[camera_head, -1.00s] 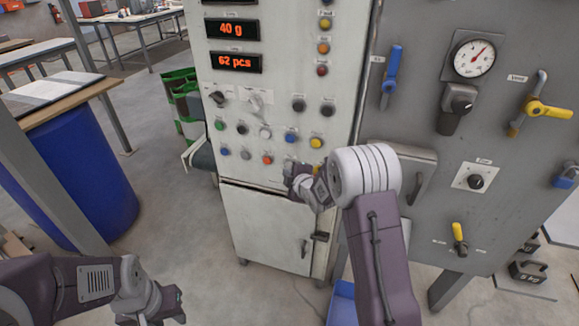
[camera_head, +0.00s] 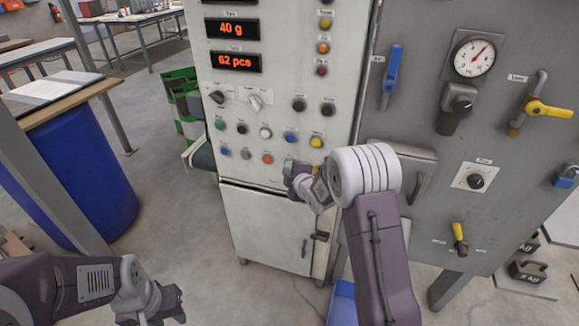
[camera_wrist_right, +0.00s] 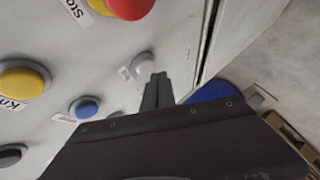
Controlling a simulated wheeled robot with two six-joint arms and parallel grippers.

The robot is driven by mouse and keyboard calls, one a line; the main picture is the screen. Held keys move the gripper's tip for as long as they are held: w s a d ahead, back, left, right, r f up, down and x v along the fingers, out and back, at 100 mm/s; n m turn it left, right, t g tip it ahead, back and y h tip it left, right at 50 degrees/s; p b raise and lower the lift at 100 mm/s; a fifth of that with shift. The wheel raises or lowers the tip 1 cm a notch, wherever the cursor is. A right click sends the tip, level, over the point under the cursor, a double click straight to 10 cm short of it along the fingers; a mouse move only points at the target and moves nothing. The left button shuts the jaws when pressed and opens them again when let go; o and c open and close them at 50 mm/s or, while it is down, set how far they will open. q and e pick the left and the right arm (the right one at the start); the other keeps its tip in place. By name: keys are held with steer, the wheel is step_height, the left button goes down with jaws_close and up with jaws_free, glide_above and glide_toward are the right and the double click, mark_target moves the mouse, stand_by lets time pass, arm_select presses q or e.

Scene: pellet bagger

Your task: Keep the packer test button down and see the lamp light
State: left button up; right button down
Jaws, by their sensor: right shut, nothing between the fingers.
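The packer's pale control panel (camera_head: 275,182) carries rows of coloured buttons. My right gripper (camera_head: 289,168) is at the panel's lower button row, shut and empty. In the right wrist view its closed fingertips (camera_wrist_right: 158,78) point at a small whitish round button or lamp (camera_wrist_right: 143,64) and overlap its lower edge. I cannot tell whether they touch it or whether it is pressed. Its label is unreadable. No lamp is clearly lit. My left gripper (camera_head: 176,302) is low at the left, away from the panel; its jaws are too small to read.
In the wrist view a red button (camera_wrist_right: 130,8), a yellow button (camera_wrist_right: 22,80) and a blue button (camera_wrist_right: 86,107) are close by. Red displays (camera_head: 234,62) glow above. A grey cabinet (camera_head: 420,110) with gauge and valves stands at the right. A blue drum (camera_head: 85,175) is at the left.

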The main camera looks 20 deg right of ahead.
steer(key=shift+w+d, duration=0.1)
stand_by(0.7)
steer(key=shift+w+d, duration=0.15)
steer(key=shift+w, duration=0.1)
steer(key=shift+w+d, duration=0.25)
steer(key=shift+w, duration=0.15)
stand_by(2.1)
stand_by(0.9)
steer(key=shift+s+a+b, duration=0.5)
steer(key=shift+s+b, duration=0.05)
steer(key=shift+s, duration=0.2)
steer(key=s+a+b, duration=0.1)
steer(key=s, duration=0.1)
steer(key=s+a+b, duration=0.1)
steer(key=s, duration=0.1)
steer(key=shift+a, duration=0.4)
